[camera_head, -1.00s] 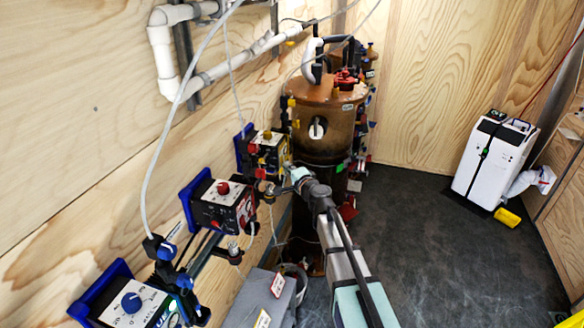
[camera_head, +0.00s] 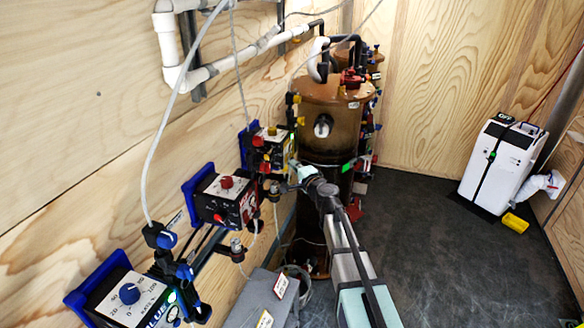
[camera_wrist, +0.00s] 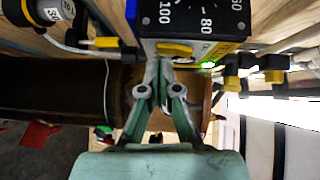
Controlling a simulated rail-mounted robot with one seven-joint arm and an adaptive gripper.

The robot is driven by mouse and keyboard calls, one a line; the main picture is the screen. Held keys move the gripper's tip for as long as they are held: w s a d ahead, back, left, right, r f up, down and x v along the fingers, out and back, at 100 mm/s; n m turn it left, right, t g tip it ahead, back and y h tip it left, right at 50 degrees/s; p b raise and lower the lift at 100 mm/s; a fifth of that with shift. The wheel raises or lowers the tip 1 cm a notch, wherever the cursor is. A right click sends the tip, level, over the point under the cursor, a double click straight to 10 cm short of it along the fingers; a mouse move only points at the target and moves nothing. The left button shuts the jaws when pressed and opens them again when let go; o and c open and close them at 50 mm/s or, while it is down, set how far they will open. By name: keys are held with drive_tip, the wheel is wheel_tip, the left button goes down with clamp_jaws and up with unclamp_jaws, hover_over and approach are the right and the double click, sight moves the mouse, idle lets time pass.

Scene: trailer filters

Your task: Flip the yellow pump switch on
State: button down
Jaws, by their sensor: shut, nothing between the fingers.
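The yellow pump (camera_head: 272,148) is a small box on the wooden left wall, with a dark dial face. In the wrist view its dark dial face (camera_wrist: 195,18) shows white numbers such as 100 and 80. A yellow piece, seemingly its switch (camera_wrist: 175,48), lies along the edge below the dial. My gripper (camera_wrist: 162,64) is shut and empty, with its fingertips right at or just under this yellow piece; I cannot tell if they touch. In the head view my gripper (camera_head: 295,168) is at the right side of the yellow pump. The switch position cannot be told.
A brown cylindrical tank (camera_head: 330,125) stands close behind my gripper. A red-knobbed pump (camera_head: 225,200) and a blue-knobbed pump (camera_head: 128,295) hang nearer on the wall. A grey box (camera_head: 260,300) is below. The dark floor (camera_head: 430,250) is open to the right.

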drive_tip(key=d+f+b+v, duration=0.2)
drive_tip(key=b+v, duration=0.2)
drive_tip(key=v, duration=0.8)
drive_tip(key=shift+w, duration=0.3)
drive_tip(key=shift+a+f, duration=0.1)
drive_tip(key=shift+a, duration=0.05)
